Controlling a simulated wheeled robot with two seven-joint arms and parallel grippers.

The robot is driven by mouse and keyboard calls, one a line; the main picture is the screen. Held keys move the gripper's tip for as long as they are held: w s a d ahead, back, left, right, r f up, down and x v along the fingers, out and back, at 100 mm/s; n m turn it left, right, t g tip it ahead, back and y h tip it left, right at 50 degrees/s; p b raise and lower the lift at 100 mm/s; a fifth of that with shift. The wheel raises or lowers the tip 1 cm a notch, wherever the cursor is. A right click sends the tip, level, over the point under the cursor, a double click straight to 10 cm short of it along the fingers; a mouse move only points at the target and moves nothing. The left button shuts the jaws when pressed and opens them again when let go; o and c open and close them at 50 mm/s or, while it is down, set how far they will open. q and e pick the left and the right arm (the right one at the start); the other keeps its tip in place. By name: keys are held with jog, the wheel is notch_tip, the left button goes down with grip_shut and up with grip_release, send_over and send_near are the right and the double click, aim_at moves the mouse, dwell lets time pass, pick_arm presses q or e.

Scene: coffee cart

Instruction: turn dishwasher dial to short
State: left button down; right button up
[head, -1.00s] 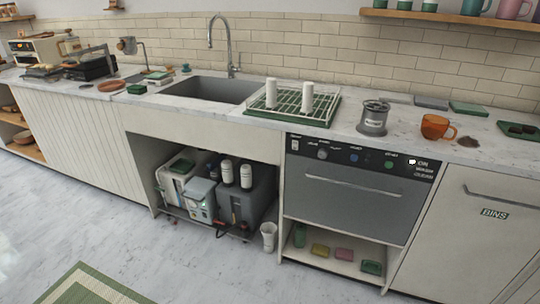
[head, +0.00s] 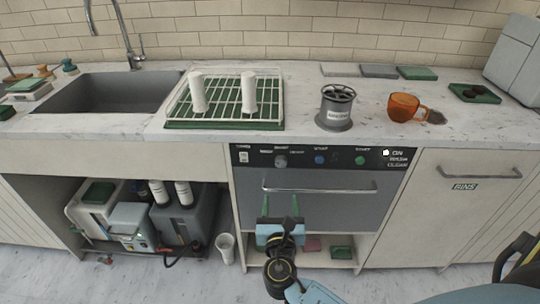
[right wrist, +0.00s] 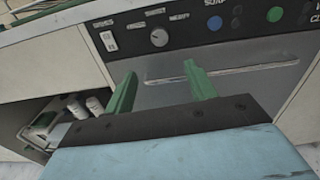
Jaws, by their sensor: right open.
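The dishwasher (head: 320,200) is built in under the counter, with a dark control panel across its top. The grey round dial (head: 281,161) sits left of the blue button (head: 320,160) and the green button (head: 360,160). The dial also shows in the right wrist view (right wrist: 159,37), above the gap between my fingers; its printed labels are too small to read surely. My right gripper (head: 280,205) is open and empty, in front of the dishwasher door below the dial. In the right wrist view its green fingers (right wrist: 160,90) stand apart, touching nothing I can see. My left gripper is not in view.
A horizontal door handle (head: 318,189) lies between the right gripper and the panel. Above on the counter are a dish rack (head: 225,122), a grey canister (head: 336,110) and an orange cup (head: 404,107). A cupboard marked BINS (head: 455,205) stands to the right.

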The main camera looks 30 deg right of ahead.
send_near(281, 164)
jog(key=w, duration=0.2)
jog(key=x, duration=0.2)
jog(key=b+x, duration=0.1)
jog(key=x, duration=0.1)
jog(key=d+b+x, duration=0.1)
jog(key=shift+w+d+f, duration=0.1)
jog(key=shift+d, duration=0.05)
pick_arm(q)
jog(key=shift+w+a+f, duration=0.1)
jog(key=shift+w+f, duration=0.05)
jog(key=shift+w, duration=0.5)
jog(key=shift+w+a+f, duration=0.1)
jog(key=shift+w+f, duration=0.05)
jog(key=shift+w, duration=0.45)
pick_arm(e)
jog(key=shift+w+d, duration=0.25)
jog(key=shift+w, duration=0.2)
jog(key=c, duration=1)
